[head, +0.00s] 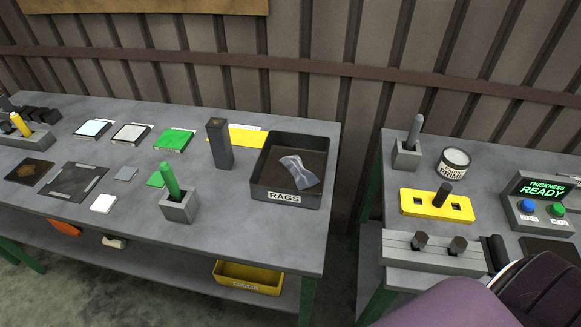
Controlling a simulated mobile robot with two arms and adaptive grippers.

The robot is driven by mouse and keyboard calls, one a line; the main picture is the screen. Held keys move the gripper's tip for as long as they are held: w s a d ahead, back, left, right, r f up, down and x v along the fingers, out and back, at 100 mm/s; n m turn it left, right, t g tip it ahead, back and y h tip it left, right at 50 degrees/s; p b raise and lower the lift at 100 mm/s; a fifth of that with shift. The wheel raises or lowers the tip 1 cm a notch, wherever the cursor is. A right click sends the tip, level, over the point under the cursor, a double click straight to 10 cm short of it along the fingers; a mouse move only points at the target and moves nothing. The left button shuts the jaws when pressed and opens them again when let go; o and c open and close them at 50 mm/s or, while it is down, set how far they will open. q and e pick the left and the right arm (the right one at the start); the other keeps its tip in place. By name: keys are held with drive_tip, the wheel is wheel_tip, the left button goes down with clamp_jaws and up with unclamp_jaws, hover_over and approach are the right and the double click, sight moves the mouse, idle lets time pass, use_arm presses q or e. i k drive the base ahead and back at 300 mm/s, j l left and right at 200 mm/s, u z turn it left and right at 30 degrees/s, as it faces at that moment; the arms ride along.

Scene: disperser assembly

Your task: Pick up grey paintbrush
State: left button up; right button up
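A slim grey handle, which looks like the grey paintbrush (415,130), stands upright in a square grey holder (407,159) at the back left of the right table. The holder hides its lower end. No gripper touches it. A purple and black part of my own arm fills the bottom right corner, well in front of the holder. No gripper fingers can be made out there. My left gripper is not in view.
A paint can (453,165), a yellow block with a dark peg (437,206), a grey fixture (434,251) and a button panel (541,208) share the right table (490,187). A gap separates it from the left table, which holds a RAGS tray (285,197) and a green handle (170,180).

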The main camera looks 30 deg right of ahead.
sight(419, 120)
drive_tip(key=z, duration=1.65)
